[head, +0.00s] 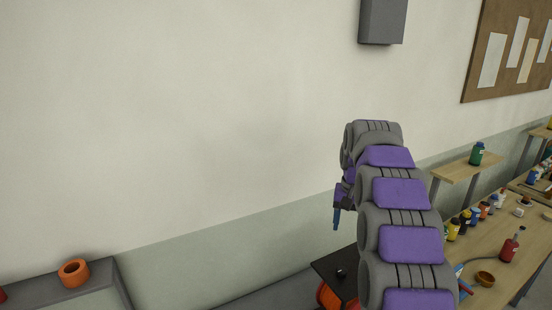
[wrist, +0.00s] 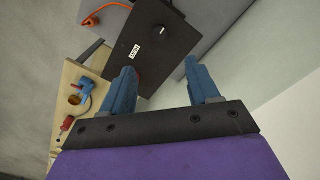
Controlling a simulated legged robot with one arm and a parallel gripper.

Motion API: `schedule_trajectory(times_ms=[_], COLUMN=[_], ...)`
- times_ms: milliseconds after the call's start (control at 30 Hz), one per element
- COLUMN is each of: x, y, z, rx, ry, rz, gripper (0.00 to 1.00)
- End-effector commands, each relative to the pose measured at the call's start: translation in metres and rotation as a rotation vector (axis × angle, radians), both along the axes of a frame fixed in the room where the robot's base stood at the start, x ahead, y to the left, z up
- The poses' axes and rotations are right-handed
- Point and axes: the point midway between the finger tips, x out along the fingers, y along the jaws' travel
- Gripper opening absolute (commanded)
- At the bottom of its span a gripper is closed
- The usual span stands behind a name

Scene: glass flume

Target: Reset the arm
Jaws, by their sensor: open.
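My arm, grey with purple pads, reaches up and forward from the lower right in the head view. My gripper (head: 337,217) shows small at its far end, left of the arm and in front of the wall. In the wrist view my gripper (wrist: 166,92) has two blue fingers well apart, with nothing between them. Beyond the fingers is a black panel (wrist: 158,45) with a knob and a small white label. The same black panel shows partly in the head view (head: 335,268), with the arm hiding its right side.
A small shelf (head: 460,169) holds a green bottle (head: 477,153). An orange ring (head: 74,272) lies at lower left. A grey box (head: 383,20) hangs on the wall.

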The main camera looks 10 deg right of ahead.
Motion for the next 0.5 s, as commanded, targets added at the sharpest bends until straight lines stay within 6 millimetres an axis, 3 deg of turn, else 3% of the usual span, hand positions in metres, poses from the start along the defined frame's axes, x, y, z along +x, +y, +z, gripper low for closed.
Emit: schedule_trajectory(times_ms=[267,500], x=[-0.064,-0.135], y=[0.035,0.064], z=[0.0,-0.013], rx=[0.006,0.013], ry=[0.023,0.053], rz=[0.076,0.15], gripper=[0.6,0.6])
